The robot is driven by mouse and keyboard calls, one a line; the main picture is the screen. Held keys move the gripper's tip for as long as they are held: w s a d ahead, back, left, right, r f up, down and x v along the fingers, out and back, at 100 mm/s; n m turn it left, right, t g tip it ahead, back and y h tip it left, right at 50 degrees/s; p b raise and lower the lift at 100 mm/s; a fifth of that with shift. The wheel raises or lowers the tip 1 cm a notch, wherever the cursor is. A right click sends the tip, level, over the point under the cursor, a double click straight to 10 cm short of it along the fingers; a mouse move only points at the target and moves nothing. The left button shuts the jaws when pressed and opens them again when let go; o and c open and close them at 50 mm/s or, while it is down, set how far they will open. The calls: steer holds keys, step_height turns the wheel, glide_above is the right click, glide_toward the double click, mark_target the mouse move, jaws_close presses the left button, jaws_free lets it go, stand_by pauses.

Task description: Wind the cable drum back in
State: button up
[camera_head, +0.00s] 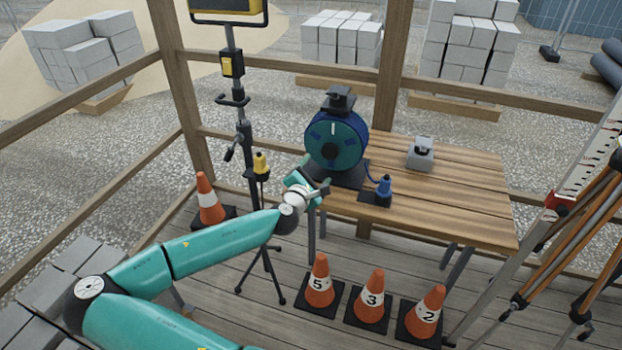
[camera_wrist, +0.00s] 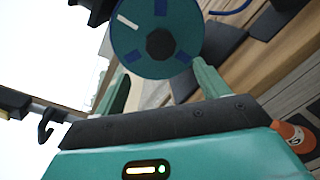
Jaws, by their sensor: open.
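The cable drum (camera_head: 348,133), a teal disc with blue patches, a white mark and a dark hub, stands upright in a dark frame on the wooden table (camera_head: 456,187). In the head view the white mark is above the hub. A blue cable runs from the drum's base to a blue connector (camera_head: 384,186) on a dark pad. My gripper (camera_head: 312,180) is in front of the drum at the table's left end. In the wrist view the drum face (camera_wrist: 185,22) shows beyond the open, empty fingers (camera_wrist: 160,82). I see no contact with the drum.
A grey device (camera_head: 420,154) sits on the table. A light stand (camera_head: 242,135) stands left of the drum. Numbered cones 5 (camera_head: 319,276), 3 (camera_head: 370,290) and 2 (camera_head: 427,308) stand before the table. A tripod (camera_head: 580,235) is at right. Posts and rails enclose the hut.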

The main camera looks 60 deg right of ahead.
steer(key=shift+s+a+r, duration=0.1)
steer(key=shift+a, duration=0.75)
steer(key=shift+s+a+r, duration=0.1)
steer(key=shift+a, duration=0.75)
steer(key=shift+f, duration=0.1)
